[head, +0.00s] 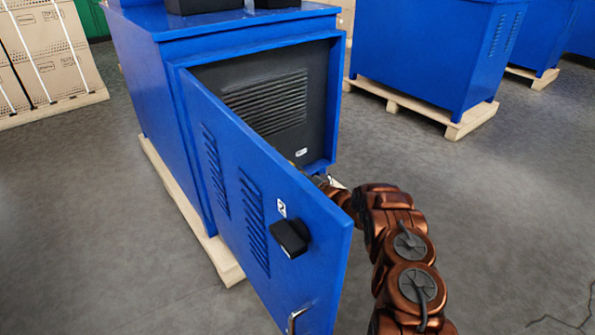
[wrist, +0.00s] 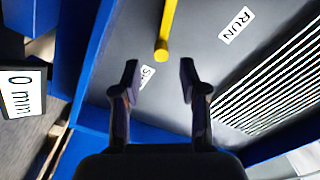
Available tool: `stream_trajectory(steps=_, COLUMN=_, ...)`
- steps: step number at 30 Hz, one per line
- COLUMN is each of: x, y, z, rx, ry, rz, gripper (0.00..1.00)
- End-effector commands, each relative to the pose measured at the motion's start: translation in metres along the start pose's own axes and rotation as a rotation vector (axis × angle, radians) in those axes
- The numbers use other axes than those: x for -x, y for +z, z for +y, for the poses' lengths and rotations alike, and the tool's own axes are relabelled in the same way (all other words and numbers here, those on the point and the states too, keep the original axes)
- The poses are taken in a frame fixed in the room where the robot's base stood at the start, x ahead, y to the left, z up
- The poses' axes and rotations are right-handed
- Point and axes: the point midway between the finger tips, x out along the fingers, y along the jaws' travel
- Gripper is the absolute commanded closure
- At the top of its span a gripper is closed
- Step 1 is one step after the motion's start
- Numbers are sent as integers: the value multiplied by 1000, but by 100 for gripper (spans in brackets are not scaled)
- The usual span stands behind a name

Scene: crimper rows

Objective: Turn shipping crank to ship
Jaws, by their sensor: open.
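The yellow shipping crank (wrist: 167,28) shows in the wrist view as a bar with a rounded end, coming down from the top edge over the cabinet's dark inner panel. A RUN label (wrist: 237,25) is to its right. A partly hidden label (wrist: 148,75) starting with S lies below the crank's end, between my fingers. My gripper (wrist: 158,66) is open and empty, with its fingertips just short of the crank's end, one on each side. In the head view the open door hides the crank and most of my gripper.
The blue cabinet door (head: 262,190) stands open in front of my arm, with a black latch (head: 290,238). The cabinet (head: 152,90) stands on a wooden pallet. A vent grille (wrist: 275,85) is right of my gripper. A "0 mm" display (wrist: 22,92) is at left.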

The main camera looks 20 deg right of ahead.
Motion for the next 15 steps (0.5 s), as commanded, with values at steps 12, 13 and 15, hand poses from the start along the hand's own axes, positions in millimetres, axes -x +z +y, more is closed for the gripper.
stream_trajectory(steps=12, x=45, y=0, z=2, rx=-2, ry=5, rz=1, gripper=57)
stream_trajectory(steps=13, x=47, y=0, z=2, rx=-1, ry=5, rz=0, gripper=57)
stream_trajectory(steps=15, x=50, y=1, z=2, rx=-1, ry=6, rz=-1, gripper=57)
